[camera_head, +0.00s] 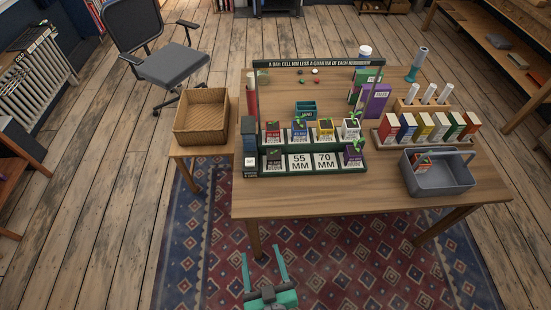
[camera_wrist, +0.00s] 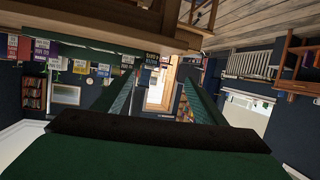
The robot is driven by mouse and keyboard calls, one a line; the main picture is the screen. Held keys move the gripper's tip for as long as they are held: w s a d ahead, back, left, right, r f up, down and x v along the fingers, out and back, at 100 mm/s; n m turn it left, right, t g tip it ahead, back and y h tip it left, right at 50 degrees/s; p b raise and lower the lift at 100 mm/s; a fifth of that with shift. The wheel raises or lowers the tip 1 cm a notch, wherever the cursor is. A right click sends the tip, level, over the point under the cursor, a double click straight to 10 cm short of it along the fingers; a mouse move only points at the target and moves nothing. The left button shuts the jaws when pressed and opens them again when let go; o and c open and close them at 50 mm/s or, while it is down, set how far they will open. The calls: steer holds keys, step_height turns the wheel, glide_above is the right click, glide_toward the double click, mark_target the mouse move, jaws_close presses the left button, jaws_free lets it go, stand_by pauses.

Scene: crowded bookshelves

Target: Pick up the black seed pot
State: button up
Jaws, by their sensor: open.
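Several small seed pots with plants stand in a dark green two-row rack (camera_head: 312,170) on the wooden table. The back row has a red pot (camera_head: 272,136), a blue pot (camera_head: 300,133), a yellow pot (camera_head: 325,131) and a dark pot with a white label (camera_head: 351,130). The front row has a dark pot (camera_head: 274,160) at left and a purple pot (camera_head: 353,157) at right. I cannot tell surely which is the black one. My gripper (camera_head: 262,250) is open and empty, over the rug in front of the table. In the wrist view its fingers (camera_wrist: 158,85) are apart with nothing between.
A grey basket (camera_head: 440,182) with a small packet inside stands at the table's right. Seed boxes (camera_head: 428,128) and white tubes (camera_head: 429,94) stand behind it. A wicker basket (camera_head: 203,118) is left of the table. An office chair (camera_head: 172,66) stands further back. The rug is clear.

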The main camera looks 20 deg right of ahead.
steer(key=w+d+m+g+h, duration=0.15)
steer(key=w+d, duration=0.45)
steer(key=w, duration=0.7)
steer(key=m, duration=0.1)
glide_toward(274, 154)
steer(key=shift+g+h, duration=0.35)
steer(key=shift+g, duration=0.1)
steer(key=x, duration=0.8)
steer(key=shift+w+a+r, duration=0.15)
steer(key=shift+w+a, duration=0.1)
steer(key=shift+w, duration=0.1)
steer(key=shift+c, duration=0.6)
steer(key=c, duration=1.1)
steer(key=shift+r, duration=0.1)
steer(key=shift+c, duration=0.2)
